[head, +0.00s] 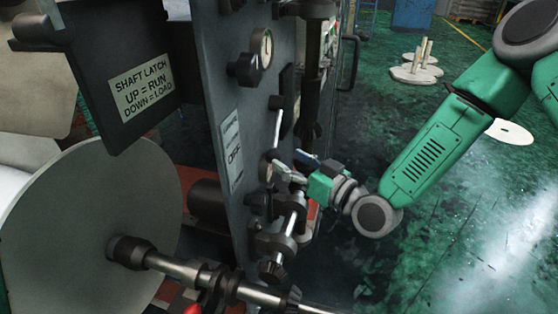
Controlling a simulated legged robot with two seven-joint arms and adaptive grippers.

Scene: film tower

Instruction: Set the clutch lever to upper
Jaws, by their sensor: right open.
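A thin metal lever (277,125) with a dark knob on top stands nearly upright on the side of the grey machine panel (222,75). It looks like the clutch lever. A pale label plate (231,150) with dark lettering is fixed to the panel just left of it. My right gripper (286,163) reaches in from the right, level with the lever's lower end. Its fingers are apart and point toward the panel. I cannot tell whether a finger touches the lever. The lever's pivot is partly hidden by the fingers. My left gripper is out of view.
A shaft (175,268) with a large pale disc (90,220) sits at lower left, below a "SHAFT LATCH" sign (141,88). Dials, knobs and rods crowd the panel. The green floor (465,220) at right is open, with pale discs (415,72) farther back.

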